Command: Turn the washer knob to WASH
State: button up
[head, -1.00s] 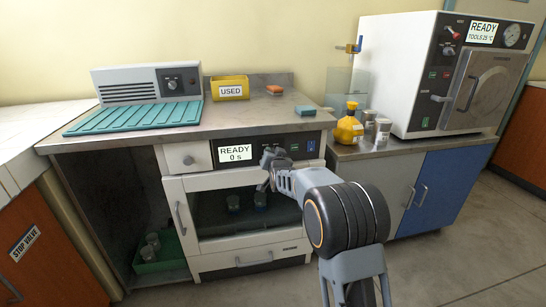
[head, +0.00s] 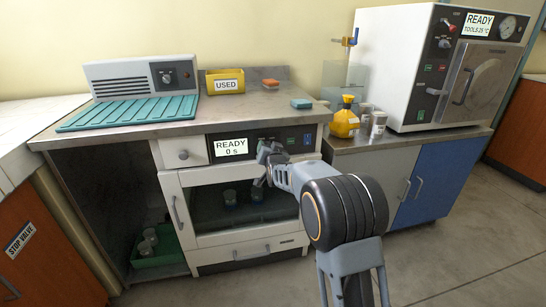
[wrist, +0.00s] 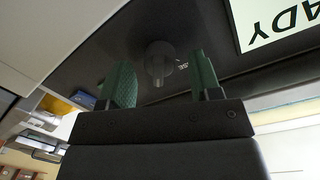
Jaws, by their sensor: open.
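The washer (head: 245,252) is the white machine under the steel counter, with a glass door and a dark control panel whose screen (head: 231,147) reads "READY 0 s". In the wrist view its round dark knob (wrist: 160,66) sits on the panel with a small white label beside it, too small to read. My gripper (wrist: 158,75) is open, with one green-padded finger on each side of the knob in the picture. I cannot tell if they touch it. In the head view my gripper (head: 266,152) is at the panel right of the screen and hides the knob.
A yellow "USED" bin (head: 225,82), an orange block (head: 270,84) and a teal block (head: 301,104) are on the counter, beside a teal ribbed mat (head: 125,114). A yellow bottle (head: 345,122) and a white autoclave (head: 400,70) stand at right. The floor at right is clear.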

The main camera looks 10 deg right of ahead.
jog(key=s+r+p, duration=0.1)
jog(key=s+p, duration=0.1)
jog(key=s, duration=1.1)
jog(key=shift+a, duration=0.2)
jog(key=s+r+n+g+p, duration=0.5)
jog(key=s+r+g+p, duration=0.8)
jog(key=s+r+p, duration=1.4)
jog(key=p, duration=0.7)
jog(key=shift+s+d+r+g, duration=0.15)
jog(key=shift+s+r+g, duration=0.15)
jog(key=shift+s+r, duration=0.1)
jog(key=shift+y, duration=0.3)
jog(key=shift+c, duration=0.4)
